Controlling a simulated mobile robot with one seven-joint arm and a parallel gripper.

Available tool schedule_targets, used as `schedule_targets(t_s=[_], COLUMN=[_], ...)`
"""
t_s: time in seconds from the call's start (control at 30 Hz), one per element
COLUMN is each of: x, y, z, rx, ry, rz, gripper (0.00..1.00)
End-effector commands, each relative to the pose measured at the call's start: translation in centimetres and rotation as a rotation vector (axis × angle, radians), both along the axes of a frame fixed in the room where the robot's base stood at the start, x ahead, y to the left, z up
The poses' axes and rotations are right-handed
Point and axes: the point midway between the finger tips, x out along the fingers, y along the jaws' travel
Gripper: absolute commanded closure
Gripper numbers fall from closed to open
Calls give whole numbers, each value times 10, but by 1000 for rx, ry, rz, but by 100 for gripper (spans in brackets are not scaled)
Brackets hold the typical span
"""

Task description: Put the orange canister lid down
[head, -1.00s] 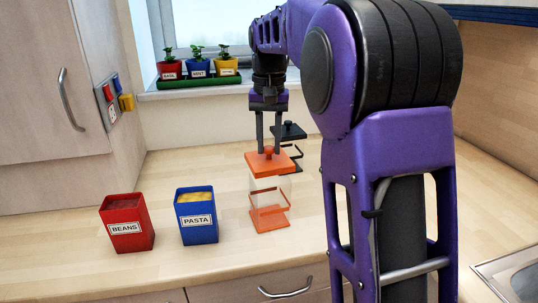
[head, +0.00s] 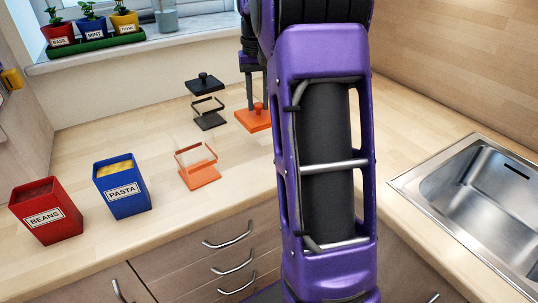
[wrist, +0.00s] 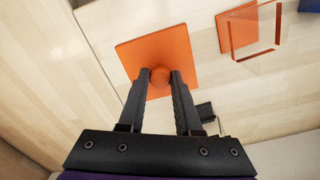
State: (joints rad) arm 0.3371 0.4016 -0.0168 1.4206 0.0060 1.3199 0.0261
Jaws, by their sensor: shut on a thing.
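The orange canister lid (head: 247,121) is a flat square with a round knob. It also shows in the wrist view (wrist: 158,50). My gripper (wrist: 160,77) is shut on the knob, one finger on each side; in the head view my gripper (head: 258,107) stands above the lid, pointing down. The lid looks level and low over the counter; I cannot tell whether it touches it. The clear canister with orange bands (head: 198,178) stands open to the lid's left in the head view, apart from it. My arm hides part of the lid's right side there.
The black-lidded clear canister (head: 207,113) stands just left of the lid. A blue PASTA canister (head: 122,190) and a red BEANS canister (head: 46,214) stand at front left. A steel sink (head: 480,190) is at right. The wooden counter (head: 120,135) has bare room around them.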

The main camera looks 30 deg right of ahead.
Motion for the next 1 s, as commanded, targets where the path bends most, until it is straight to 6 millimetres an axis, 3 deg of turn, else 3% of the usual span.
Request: schedule_targets(t_s=[0.1,0.2,0.8,1.0], x=[-7,-10,-10,-10], y=[-20,-27,-29,-29], z=[-13,-24,-111,-119], rx=[2,1,1,1], ry=[1,1,1,-1], rz=[-11,-12,-13,-13], gripper=[100,100,100,100])
